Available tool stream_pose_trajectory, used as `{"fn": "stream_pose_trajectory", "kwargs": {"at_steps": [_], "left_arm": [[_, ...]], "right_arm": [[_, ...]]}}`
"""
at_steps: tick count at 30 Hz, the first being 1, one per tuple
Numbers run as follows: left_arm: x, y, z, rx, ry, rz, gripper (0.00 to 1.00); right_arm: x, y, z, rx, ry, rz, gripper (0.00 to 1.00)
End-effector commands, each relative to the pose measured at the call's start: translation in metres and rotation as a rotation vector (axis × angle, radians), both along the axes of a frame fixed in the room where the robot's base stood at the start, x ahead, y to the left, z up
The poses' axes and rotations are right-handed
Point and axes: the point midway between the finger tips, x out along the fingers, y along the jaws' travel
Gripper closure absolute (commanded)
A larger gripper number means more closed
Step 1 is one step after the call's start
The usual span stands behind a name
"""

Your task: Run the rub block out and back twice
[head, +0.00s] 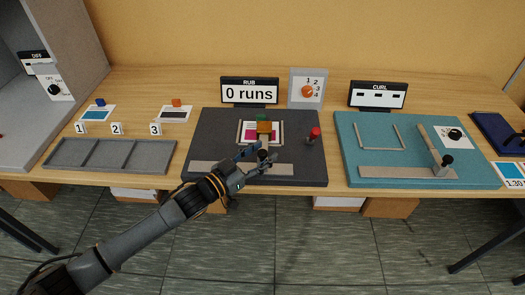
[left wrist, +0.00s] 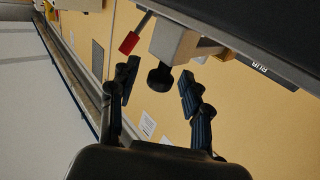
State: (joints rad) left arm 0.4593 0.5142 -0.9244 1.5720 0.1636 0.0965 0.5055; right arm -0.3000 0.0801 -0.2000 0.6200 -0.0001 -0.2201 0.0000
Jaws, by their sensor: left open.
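The rub station's dark base (head: 310,170) stands mid-table, with a print (head: 245,131) in a pale frame. An orange-brown rub block (head: 264,127) sits over the print, with a green piece (head: 261,117) behind it. A black knob (head: 264,155) is at the near side; in the left wrist view the knob (left wrist: 160,77) juts from a pale block (left wrist: 174,42). My left gripper (head: 256,160) is open, its fingers on either side of the knob, with visible gaps. The display (head: 249,91) reads "0 runs". My right gripper is not in view.
A red-topped lever (head: 314,134) stands right of the print; it also shows in the left wrist view (left wrist: 130,42). The teal curl station (head: 350,165) is to the right. A grey three-part tray (head: 110,155) is to the left. An orange dial (head: 307,91) stands behind.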

Motion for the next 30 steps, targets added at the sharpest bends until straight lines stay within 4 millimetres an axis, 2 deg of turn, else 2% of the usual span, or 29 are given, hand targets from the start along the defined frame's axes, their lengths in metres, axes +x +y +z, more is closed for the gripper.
{"fn": "stream_pose_trajectory", "kwargs": {"at_steps": [11, 18, 26, 30], "left_arm": [[0.004, -0.004, 0.000, 0.001, 0.001, 0.000, 0.52], [0.004, -0.004, 0.000, 0.000, 0.000, 0.000, 1.00], [0.004, -0.003, 0.000, 0.001, 0.000, 0.000, 1.00], [0.005, 0.009, 0.000, 0.003, 0.000, 0.001, 1.00]], "right_arm": [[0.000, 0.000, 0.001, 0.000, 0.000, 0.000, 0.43], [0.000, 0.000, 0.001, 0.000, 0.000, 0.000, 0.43], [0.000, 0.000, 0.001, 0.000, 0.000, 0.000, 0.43], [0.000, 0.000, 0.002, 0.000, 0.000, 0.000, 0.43]]}}
